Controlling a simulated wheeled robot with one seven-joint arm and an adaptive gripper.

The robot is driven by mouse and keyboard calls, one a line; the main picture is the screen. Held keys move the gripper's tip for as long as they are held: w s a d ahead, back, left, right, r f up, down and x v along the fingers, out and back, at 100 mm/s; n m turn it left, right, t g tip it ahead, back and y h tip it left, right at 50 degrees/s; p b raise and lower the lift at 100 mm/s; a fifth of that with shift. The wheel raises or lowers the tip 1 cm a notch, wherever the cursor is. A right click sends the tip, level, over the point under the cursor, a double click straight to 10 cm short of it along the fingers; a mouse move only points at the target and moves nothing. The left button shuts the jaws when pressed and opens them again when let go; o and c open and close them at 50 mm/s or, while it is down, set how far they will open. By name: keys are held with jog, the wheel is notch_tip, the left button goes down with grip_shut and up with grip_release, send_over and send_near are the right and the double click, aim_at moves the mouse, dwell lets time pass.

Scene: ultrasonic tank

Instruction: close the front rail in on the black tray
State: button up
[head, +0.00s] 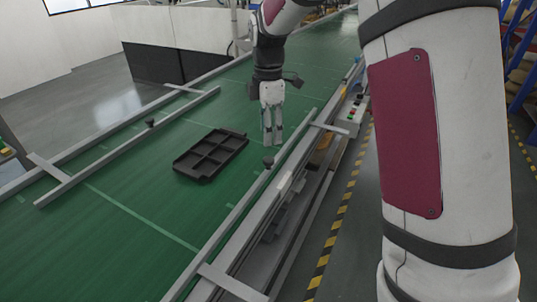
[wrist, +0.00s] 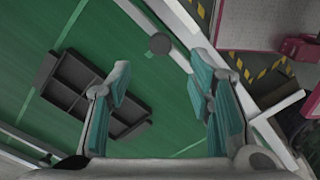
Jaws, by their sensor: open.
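The black tray (head: 203,160), low and divided into compartments, lies on the green conveyor belt; in the wrist view it (wrist: 70,75) is partly behind a finger. The front rail (head: 246,203) is a long grey bar along the belt's near side, apart from the tray with a strip of belt between. A dark round knob (head: 268,161) stands at its inner side; the knob (wrist: 160,43) also shows in the wrist view, beyond the fingertips. My gripper (head: 273,142) is open and empty above the belt, just beyond the knob; its fingers (wrist: 158,85) are spread wide.
A second grey rail (head: 125,147) with its own dark knob (head: 151,123) runs along the belt's far side, also clear of the tray. Flat cross brackets (head: 232,283) hold the front rail. Yellow-black floor tape (head: 337,222) runs beside the conveyor.

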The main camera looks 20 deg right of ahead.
aim_at(269, 159)
notch_tip(269, 159, down, 9)
jog(key=shift+r+p, duration=0.1)
jog(key=shift+p, duration=0.35)
jog(key=shift+c, duration=0.4)
